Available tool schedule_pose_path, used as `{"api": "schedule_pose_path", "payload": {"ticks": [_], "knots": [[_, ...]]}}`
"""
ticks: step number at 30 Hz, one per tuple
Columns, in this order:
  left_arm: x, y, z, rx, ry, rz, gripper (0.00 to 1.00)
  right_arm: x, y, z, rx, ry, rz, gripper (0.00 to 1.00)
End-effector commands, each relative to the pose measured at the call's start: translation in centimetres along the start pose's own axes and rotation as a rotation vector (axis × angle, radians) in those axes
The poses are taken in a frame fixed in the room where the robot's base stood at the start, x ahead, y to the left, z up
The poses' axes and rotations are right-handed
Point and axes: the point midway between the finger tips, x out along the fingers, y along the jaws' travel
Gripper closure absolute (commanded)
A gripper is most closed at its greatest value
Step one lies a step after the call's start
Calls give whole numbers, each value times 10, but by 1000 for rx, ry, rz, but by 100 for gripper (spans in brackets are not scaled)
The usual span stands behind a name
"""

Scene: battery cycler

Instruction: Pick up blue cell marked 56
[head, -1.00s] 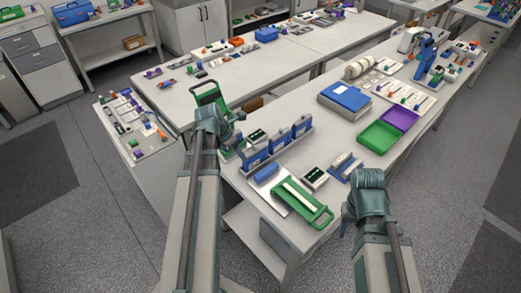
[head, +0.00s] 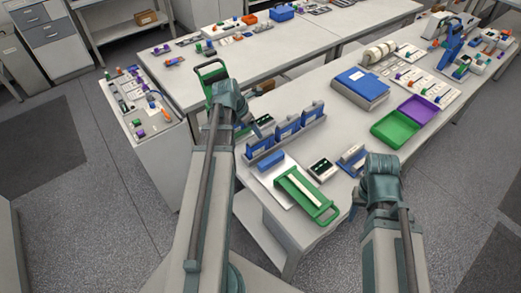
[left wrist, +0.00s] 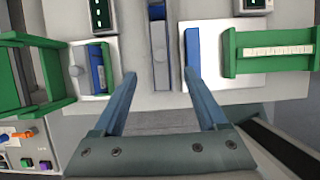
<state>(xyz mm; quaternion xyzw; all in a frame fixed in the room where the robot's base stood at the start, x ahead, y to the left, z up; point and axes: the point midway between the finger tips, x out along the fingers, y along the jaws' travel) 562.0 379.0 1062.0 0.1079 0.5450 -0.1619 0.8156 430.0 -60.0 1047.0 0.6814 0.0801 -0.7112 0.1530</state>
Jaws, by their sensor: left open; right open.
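Several blue cells stand upright in a grey rack on the near bench; one is the middle blue cell (head: 287,127). A blue block (head: 271,160) lies on a white plate in front of them. The number 56 is not readable on any. My left gripper (left wrist: 163,90) is open and empty. In the left wrist view a narrow grey holder with a blue part (left wrist: 157,12) lies ahead between its fingers, and a blue piece on the white plate (left wrist: 192,60) is near the right finger. My right gripper (head: 356,208) is open at the bench's front edge, its fingers mostly hidden.
A green tray with a white strip (head: 325,214) lies at the bench's front edge. A green-handled frame (head: 211,70) stands behind my left wrist.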

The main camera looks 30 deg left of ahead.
Motion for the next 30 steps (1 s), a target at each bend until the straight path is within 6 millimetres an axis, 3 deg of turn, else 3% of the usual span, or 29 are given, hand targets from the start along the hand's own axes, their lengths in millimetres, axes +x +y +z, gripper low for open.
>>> {"api": "schedule_pose_path", "payload": {"ticks": [1, 7, 20, 30], "knots": [[16, 0, -2, 1, 0, 0, 25, 16, -2, -1, -1, 0, 0, 50], [46, 0, -2, 2, 0, -1, 25, 43, -4, -2, -1, 0, 1, 50], [59, 0, -1, 1, 0, 0, 25, 55, -5, -3, 0, 0, 0, 50], [100, 0, -6, 3, -1, 0, 25, 94, -9, -6, 1, 0, 0, 50]]}}
